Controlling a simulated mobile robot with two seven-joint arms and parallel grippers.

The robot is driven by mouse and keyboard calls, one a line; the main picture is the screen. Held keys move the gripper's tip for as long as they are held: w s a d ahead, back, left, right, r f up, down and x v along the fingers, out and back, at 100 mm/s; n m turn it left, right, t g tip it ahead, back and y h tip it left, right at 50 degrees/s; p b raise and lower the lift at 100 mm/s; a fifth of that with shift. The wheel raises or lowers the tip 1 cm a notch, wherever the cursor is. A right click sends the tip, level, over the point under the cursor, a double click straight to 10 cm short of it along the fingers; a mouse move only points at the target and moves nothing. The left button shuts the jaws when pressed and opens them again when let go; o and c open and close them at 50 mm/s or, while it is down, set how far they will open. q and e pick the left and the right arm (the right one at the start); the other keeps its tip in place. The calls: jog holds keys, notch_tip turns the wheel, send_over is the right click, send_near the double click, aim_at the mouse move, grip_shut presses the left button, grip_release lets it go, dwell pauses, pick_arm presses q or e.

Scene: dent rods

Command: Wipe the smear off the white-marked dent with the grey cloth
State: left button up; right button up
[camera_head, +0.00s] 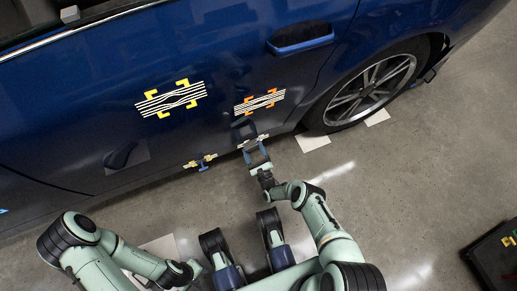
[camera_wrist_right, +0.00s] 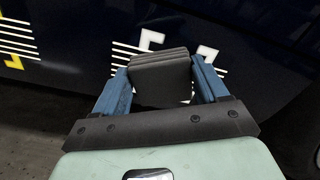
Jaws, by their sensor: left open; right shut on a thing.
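The white-marked dent (camera_head: 262,137) is low on the blue car door, with white corner marks and white stripes. In the right wrist view its white corner marks (camera_wrist_right: 151,39) show around the grey cloth. My right gripper (camera_head: 252,147) is shut on the folded grey cloth (camera_wrist_right: 160,78), held between its blue fingers in front of that dent. The cloth covers the middle of the marked area, so the smear is hidden. I cannot tell whether the cloth touches the door. My left gripper (camera_head: 190,269) is open and empty above the floor, away from the car.
The blue car door (camera_head: 225,60) also bears a yellow-marked dent (camera_head: 171,98), an orange-marked dent (camera_head: 260,101) and a lower yellow-marked spot (camera_head: 200,161). The car's wheel (camera_head: 370,90) is to the right. A dark case (camera_head: 490,255) lies at lower right. The floor between is mostly clear.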

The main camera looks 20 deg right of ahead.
jog(key=shift+a, duration=1.15)
jog(key=shift+w+a+r, duration=0.15)
jog(key=shift+a, duration=0.55)
jog(key=s+f+p, duration=0.1)
jog(key=s, duration=0.5)
jog(key=shift+d+f+p, duration=0.15)
jog(key=shift+p, duration=0.2)
jog(key=shift+s+f, duration=0.15)
jog(key=shift+s, duration=0.6)
jog(key=shift+s+f, duration=0.1)
jog(key=shift+s, duration=0.65)
